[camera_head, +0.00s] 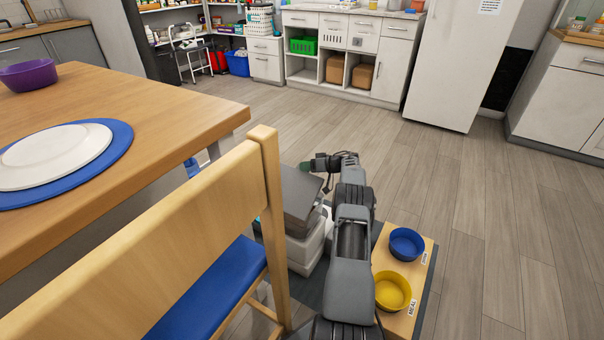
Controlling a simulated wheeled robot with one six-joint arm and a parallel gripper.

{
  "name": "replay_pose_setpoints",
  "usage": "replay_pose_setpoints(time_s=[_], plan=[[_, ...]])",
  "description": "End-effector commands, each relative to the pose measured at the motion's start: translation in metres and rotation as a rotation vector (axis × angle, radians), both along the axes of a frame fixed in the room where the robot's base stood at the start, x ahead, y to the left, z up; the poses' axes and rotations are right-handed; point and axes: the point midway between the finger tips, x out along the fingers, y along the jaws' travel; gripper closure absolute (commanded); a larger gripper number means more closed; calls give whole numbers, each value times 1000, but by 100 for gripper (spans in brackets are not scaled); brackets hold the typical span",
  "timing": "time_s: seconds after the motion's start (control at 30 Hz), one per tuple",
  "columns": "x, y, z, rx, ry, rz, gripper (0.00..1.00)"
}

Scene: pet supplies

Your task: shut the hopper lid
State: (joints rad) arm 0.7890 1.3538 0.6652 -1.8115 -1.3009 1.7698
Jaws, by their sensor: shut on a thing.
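The hopper is a pale grey-white bin (304,252) on the floor, just right of the wooden chair and partly hidden by it. Its dark grey lid (301,196) is over the bin; how far it stands open is hard to tell from here. My gripper (309,165) is at the lid's far right edge, at the end of my arm, which reaches forward along the right of the hopper. The jaws look closed at the lid's edge, but the fingertips are small and partly hidden.
A wooden chair (190,225) with a blue seat stands close at the left, beside a table (190,117). Right of my arm, a wooden stand (384,262) holds a blue bowl (406,244) and a yellow bowl (393,291). The floor beyond and at right is clear.

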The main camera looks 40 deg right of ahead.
Motion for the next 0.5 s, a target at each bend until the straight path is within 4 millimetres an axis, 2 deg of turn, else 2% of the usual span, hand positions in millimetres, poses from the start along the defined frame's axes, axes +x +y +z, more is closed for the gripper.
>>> replay_pose_setpoints(time_s=[0.03, 0.5], plan=[[-2, -3, -14, 13, 14, -1, 100], [-3, -5, -20, 77, 47, 7, 100]])
